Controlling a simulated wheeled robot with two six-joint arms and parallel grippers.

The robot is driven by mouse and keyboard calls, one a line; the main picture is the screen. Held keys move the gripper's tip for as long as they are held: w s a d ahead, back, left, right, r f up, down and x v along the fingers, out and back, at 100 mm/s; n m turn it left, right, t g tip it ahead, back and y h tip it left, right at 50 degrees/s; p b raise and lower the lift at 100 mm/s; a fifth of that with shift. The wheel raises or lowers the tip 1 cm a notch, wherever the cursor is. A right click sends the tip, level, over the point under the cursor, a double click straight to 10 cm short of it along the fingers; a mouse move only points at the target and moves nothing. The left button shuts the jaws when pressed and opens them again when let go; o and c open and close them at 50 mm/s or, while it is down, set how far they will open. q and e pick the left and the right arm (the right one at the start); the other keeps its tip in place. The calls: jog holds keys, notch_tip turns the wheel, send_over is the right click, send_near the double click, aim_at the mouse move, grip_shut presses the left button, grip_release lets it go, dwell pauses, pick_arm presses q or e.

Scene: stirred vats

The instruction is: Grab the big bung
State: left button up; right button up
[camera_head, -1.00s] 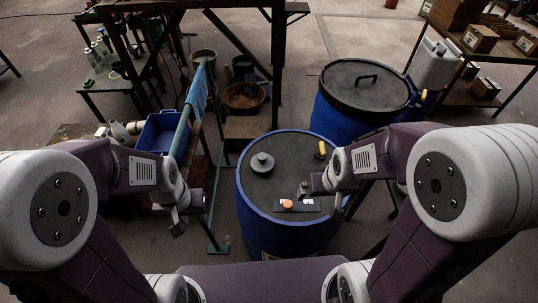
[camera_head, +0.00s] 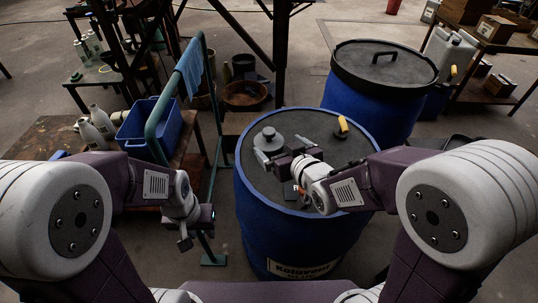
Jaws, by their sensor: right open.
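The big bung (camera_head: 268,139), a grey disc with a raised knob, sits on the dark top of the near blue drum (camera_head: 262,215). My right gripper (camera_head: 282,148) is over the drum top, just to the near right of the bung. Its two fingers are spread, with nothing seen between them. One finger overlaps the bung's near edge in the picture; I cannot tell whether they touch. My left gripper (camera_head: 185,241) hangs left of the drum, away from the bung, and its jaw state is unclear.
A yellow-handled item (camera_head: 342,126) lies at the drum top's far right. A second blue drum with a black handled lid (camera_head: 384,62) stands behind. A green rail (camera_head: 160,110) with a blue cloth and a blue bin (camera_head: 148,128) are at left.

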aim_at(271, 138)
jog(key=shift+w+a, duration=0.1)
jog(key=b+x, duration=0.1)
jog(key=x, duration=0.8)
jog(key=shift+r, duration=0.1)
jog(key=shift+d, duration=0.25)
jog(key=c, duration=1.4)
